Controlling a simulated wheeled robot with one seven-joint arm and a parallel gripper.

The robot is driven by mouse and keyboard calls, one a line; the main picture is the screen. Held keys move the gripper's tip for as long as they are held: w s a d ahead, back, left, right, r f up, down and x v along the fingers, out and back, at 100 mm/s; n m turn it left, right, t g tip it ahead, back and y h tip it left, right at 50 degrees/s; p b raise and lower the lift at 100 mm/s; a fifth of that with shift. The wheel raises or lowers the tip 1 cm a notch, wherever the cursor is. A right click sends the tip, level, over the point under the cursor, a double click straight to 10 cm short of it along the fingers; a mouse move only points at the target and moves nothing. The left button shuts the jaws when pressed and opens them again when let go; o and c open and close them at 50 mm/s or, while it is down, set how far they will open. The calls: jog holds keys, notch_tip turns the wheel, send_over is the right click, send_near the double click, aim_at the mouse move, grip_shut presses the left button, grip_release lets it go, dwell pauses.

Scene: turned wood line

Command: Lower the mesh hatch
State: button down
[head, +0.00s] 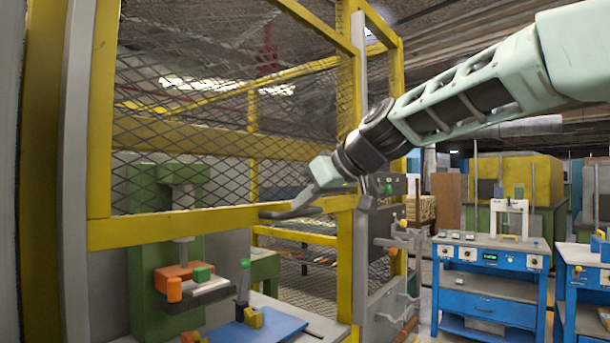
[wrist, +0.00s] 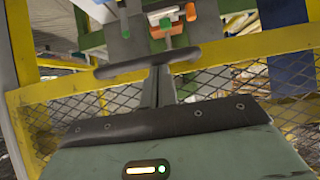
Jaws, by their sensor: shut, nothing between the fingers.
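The mesh hatch (head: 160,232) is a yellow frame with dark diamond mesh, standing raised, with an open gap below its bottom rail. A dark grey bar handle (head: 285,213) sits on the right part of that rail. The handle also shows across the wrist view (wrist: 118,70), in front of the yellow rail (wrist: 232,48). My gripper (wrist: 160,75) is shut, its dark fingers pointing at the middle of the handle. Nothing shows held between them. In the head view my gripper (head: 312,188) is at the handle's right end. I cannot tell whether they touch.
Below the hatch is a green machine (head: 145,270) with an orange vice (head: 180,278) and a blue plate (head: 262,329). A yellow post (head: 350,265) and a grey control box (head: 385,200) stand right of the hatch. Blue workbenches (head: 487,285) stand farther right.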

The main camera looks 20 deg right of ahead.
notch_tip(320, 180, down, 39)
jog(key=b, duration=3.7)
